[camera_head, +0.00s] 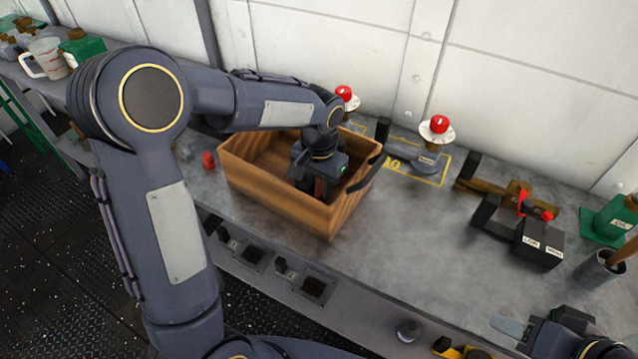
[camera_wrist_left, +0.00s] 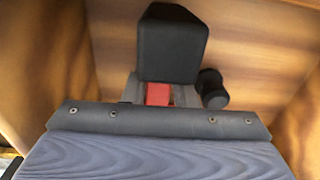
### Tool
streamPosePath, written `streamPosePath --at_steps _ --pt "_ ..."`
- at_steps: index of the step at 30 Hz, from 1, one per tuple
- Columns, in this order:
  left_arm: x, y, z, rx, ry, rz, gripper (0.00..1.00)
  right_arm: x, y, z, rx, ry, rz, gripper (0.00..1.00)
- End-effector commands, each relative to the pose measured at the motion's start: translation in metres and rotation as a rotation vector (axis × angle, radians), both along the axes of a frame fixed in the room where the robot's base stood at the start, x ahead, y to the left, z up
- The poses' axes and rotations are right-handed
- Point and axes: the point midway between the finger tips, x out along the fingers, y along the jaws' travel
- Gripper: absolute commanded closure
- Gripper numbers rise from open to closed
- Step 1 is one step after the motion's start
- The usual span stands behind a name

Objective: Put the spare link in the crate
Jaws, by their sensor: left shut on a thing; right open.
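The wooden crate (camera_head: 290,205) stands open on the grey bench. My left gripper (camera_head: 318,186) reaches down inside it, pointing downward between the walls. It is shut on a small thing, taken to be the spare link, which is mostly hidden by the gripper. In the left wrist view a black block, a red piece (camera_wrist_left: 158,94) and a small dark rounded part (camera_wrist_left: 212,90) show near the jaws, above the crate's wooden floor (camera_wrist_left: 262,45). Whether the held thing touches the floor I cannot tell. My right gripper (camera_head: 556,330) is at the lower right, open, partly cut off.
Valves with red knobs (camera_head: 439,125) stand behind the crate's right side. A black and brown device with a lever (camera_head: 520,232) and a green-based item (camera_head: 608,222) lie to the right. A red cap (camera_head: 208,160) is left of the crate. The bench's middle is clear.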

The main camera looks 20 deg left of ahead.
Motion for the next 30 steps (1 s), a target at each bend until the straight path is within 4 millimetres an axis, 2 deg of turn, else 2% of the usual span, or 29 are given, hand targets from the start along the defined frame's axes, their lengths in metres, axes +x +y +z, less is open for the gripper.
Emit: streamPosePath --at_steps 2,3,8,16,20,23,30 --pt "0.0 0.0 -0.002 0.0 -0.002 0.0 1.0 0.0 0.0 -0.003 0.0 0.0 0.0 0.54" --pt "0.0 0.0 -0.003 0.0 0.0 0.0 0.72 0.0 0.0 -0.002 0.0 0.0 0.0 0.54" --pt "0.0 0.0 -0.002 0.0 0.0 0.0 0.53 0.0 0.0 -0.002 0.0 0.0 0.0 0.54" --pt "0.0 0.0 -0.001 0.0 0.0 0.0 0.53 0.0 0.0 -0.001 0.0 0.0 0.0 0.54" --pt "0.001 0.0 0.009 -0.001 -0.003 0.001 0.53 0.0 0.0 0.001 0.0 0.0 0.0 0.54" --pt "0.001 0.0 0.026 -0.001 -0.004 0.001 0.53 0.0 0.0 0.002 0.0 0.0 0.0 0.54" --pt "0.001 0.0 0.079 -0.001 -0.004 0.001 0.53 0.0 0.0 0.005 0.0 0.0 0.0 0.54"
